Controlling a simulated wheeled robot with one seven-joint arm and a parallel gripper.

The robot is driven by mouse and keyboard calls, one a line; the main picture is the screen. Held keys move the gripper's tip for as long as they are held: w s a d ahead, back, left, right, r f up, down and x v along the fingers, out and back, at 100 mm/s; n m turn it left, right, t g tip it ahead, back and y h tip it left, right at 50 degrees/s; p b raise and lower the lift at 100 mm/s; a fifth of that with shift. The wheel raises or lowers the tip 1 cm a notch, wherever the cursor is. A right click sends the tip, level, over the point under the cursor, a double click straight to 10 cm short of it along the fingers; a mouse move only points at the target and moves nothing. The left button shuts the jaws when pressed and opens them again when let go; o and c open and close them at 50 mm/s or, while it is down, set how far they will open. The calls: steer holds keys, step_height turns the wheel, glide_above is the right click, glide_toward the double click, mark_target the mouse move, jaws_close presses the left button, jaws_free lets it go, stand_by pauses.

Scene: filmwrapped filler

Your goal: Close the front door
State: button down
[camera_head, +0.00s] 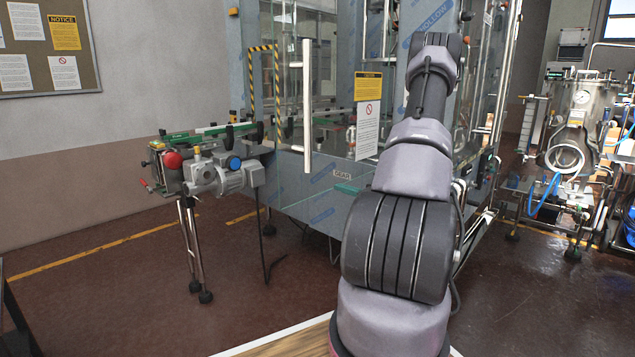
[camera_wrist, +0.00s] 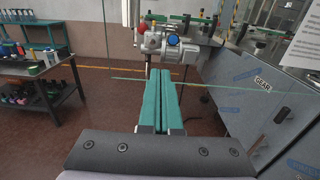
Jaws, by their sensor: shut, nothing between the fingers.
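The front door is a clear glass panel of the machine cabinet, with a long white vertical handle (camera_head: 307,105) and a yellow-and-white notice (camera_head: 368,117) on it. It appears to stand open, out from the cabinet. In the wrist view its lower edge seems to be the thin greenish line (camera_wrist: 230,86) running across near my fingertips. My gripper (camera_wrist: 158,71) has teal fingers, shut together and empty, pointing forward. A teal part of it shows beside my arm in the head view (camera_head: 347,188). I cannot tell whether the fingers touch the glass.
A conveyor with a grey motor (camera_head: 225,178) stands left of the cabinet (camera_head: 330,200) on thin legs. A steel tank (camera_head: 580,125) with hoses stands at the right. A shelf of bottles (camera_wrist: 45,75) is at the left. Brown floor (camera_head: 110,290) lies open at front left.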

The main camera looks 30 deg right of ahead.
mark_target(305, 177)
steer(key=x, duration=1.3)
steer(key=shift+w+a, duration=0.1)
steer(key=shift+w, duration=0.25)
steer(key=shift+w, duration=0.1)
